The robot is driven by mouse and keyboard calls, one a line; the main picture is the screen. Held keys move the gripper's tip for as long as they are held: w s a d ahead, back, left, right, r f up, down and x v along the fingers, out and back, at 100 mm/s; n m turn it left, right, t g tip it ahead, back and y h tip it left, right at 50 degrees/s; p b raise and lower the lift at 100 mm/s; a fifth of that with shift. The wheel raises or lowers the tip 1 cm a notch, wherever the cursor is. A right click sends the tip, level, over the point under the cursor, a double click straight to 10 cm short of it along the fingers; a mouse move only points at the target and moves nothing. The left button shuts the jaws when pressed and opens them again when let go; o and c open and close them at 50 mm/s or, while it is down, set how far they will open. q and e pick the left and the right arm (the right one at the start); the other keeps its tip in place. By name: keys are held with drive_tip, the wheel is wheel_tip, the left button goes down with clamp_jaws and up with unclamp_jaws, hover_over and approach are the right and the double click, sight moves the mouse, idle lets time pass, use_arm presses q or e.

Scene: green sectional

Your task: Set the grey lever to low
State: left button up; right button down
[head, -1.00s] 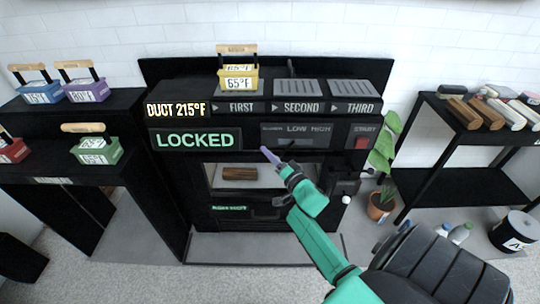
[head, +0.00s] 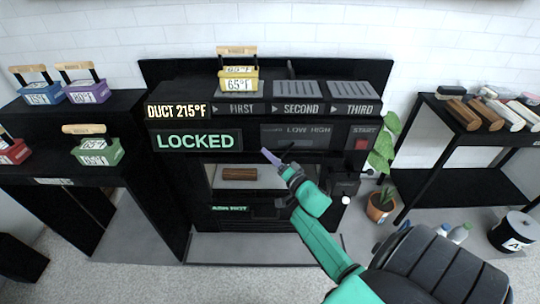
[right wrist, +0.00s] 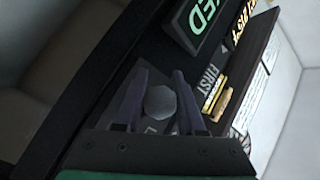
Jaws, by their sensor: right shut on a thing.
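The grey lever shows in the right wrist view as a round grey knob (right wrist: 160,102) between the two dark fingers of my right gripper (right wrist: 160,80). The gripper is shut on it. In the head view my right gripper (head: 268,156) is at the front of the black machine, below the panel with the LOW and HIGH labels (head: 308,130). There the fingers and wrist largely hide the lever, so its exact setting cannot be told. My left gripper is not in view.
A green LOCKED display (head: 196,141) is left of the labels, and a red START button (head: 361,144) is right. A yellow 65°F block (head: 239,82) stands on top of the machine. Below, a brown bar (head: 239,174) lies in the opening. A potted plant (head: 380,206) stands at right.

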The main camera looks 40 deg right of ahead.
drive_tip(key=s+y+p, duration=0.1)
drive_tip(key=n+y+p, duration=0.1)
drive_tip(key=shift+s+d+r+n+y, duration=0.2)
drive_tip(key=shift+s+n+y, duration=0.1)
drive_tip(key=shift+s, duration=0.1)
drive_tip(key=shift+s+d+f+n+y, duration=0.1)
drive_tip(key=shift+s+n+y, duration=0.3)
drive_tip(key=shift+y, duration=0.1)
drive_tip(key=shift+s+d+f+n+g+y, duration=0.1)
drive_tip(key=shift+s+d+n+g+y, duration=0.1)
drive_tip(key=shift+s+n+y, duration=0.3)
drive_tip(key=shift+s+d+f+n+g+y, duration=0.1)
drive_tip(key=shift+n+g+y, duration=0.1)
drive_tip(key=shift+y, duration=0.5)
drive_tip(key=n+y, duration=0.1)
drive_tip(key=s+d+n+g+y+b, duration=0.1)
drive_tip(key=s+g+y, duration=0.1)
drive_tip(key=y, duration=0.1)
drive_tip(key=shift+s+d+n+b, duration=0.15)
drive_tip(key=shift+s+n+b, duration=0.15)
drive_tip(key=shift+n, duration=0.1)
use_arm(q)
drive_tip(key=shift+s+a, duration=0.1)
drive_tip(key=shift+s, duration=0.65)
use_arm(e)
drive_tip(key=c, duration=0.5)
unclamp_jaws()
drive_tip(key=shift+w+r, duration=0.1)
